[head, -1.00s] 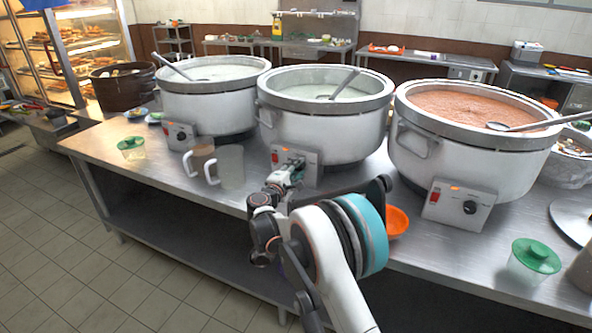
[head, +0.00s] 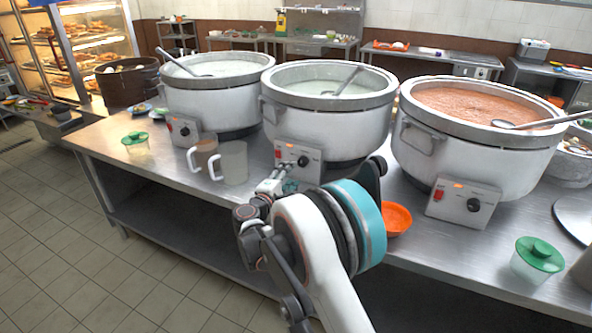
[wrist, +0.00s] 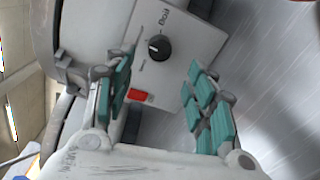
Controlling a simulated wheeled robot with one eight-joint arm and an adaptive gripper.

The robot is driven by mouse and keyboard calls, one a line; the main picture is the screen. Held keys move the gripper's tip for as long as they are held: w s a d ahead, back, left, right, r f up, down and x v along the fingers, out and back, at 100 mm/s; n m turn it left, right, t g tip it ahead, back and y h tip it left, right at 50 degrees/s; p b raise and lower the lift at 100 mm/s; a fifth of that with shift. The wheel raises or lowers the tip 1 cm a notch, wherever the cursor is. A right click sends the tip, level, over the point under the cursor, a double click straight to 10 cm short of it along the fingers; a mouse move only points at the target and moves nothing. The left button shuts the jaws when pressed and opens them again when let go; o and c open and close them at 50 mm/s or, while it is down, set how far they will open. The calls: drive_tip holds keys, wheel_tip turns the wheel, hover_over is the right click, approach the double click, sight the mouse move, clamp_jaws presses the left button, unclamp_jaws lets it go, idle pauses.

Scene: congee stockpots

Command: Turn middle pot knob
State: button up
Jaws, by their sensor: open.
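The middle pot (head: 325,115) is a wide white stockpot of pale congee with a ladle in it. Its control box (head: 317,172) faces me, with a red switch (head: 279,152) on the left and a round black knob (head: 303,160) on the right. The wrist view shows the black knob (wrist: 159,47) with a pale pointer mark, near the printed word "Boil", and the red switch (wrist: 138,95). My gripper (wrist: 161,72) is open, its green-padded fingers apart and empty, with the knob beyond the gap between them. In the head view my gripper (head: 283,176) is just below the box.
An orange bowl (head: 396,219) lies to the right, beside my arm. The left pot (head: 215,105) and right pot (head: 465,150) flank the middle one. Bare steel counter (head: 150,165) shows at left.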

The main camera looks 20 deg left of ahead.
drive_tip(key=shift+s+a, duration=0.2)
drive_tip(key=shift+s, duration=1.9)
